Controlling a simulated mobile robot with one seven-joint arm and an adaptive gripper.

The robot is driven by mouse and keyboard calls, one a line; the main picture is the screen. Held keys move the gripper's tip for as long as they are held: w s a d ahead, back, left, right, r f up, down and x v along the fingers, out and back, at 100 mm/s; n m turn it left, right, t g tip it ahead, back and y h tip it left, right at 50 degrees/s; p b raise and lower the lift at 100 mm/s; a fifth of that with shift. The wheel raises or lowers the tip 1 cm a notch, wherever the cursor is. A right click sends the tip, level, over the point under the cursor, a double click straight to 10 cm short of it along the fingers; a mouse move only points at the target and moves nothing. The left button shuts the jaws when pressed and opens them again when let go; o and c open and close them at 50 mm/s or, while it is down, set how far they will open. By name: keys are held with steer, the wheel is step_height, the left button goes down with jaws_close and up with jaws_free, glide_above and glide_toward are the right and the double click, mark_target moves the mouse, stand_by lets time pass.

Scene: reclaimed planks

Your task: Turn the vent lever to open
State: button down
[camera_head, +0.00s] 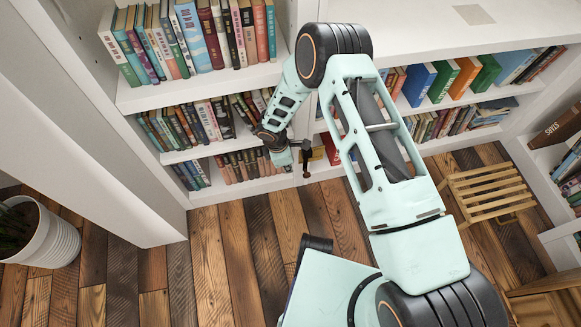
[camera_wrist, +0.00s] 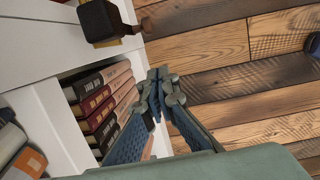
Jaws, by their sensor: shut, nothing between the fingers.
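A small dark block with a brass-coloured part, which looks like the vent lever (camera_wrist: 100,20), shows at the top left of the wrist view, on the edge of the white bookcase. In the head view the lever (camera_head: 306,158) is a small dark upright shape in front of the shelf upright. My gripper (camera_wrist: 161,80) is shut and empty, its fingertips together and apart from the lever. In the head view my gripper (camera_head: 284,158) is just left of the lever, near the lower shelves. I cannot tell which way the lever is turned.
The white bookcase (camera_head: 165,96) holds several rows of books around my arm. A wooden slatted stool (camera_head: 487,188) stands at the right, and a potted plant in a white pot (camera_head: 50,240) at the left. The plank floor (camera_head: 225,240) in front of the bookcase is clear.

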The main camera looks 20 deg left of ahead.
steer(key=w+d+f+b, duration=0.3)
steer(key=f, duration=0.5)
steer(key=shift+w+d+f, duration=0.2)
steer(key=shift+d+f, duration=0.1)
steer(key=shift+f, duration=0.1)
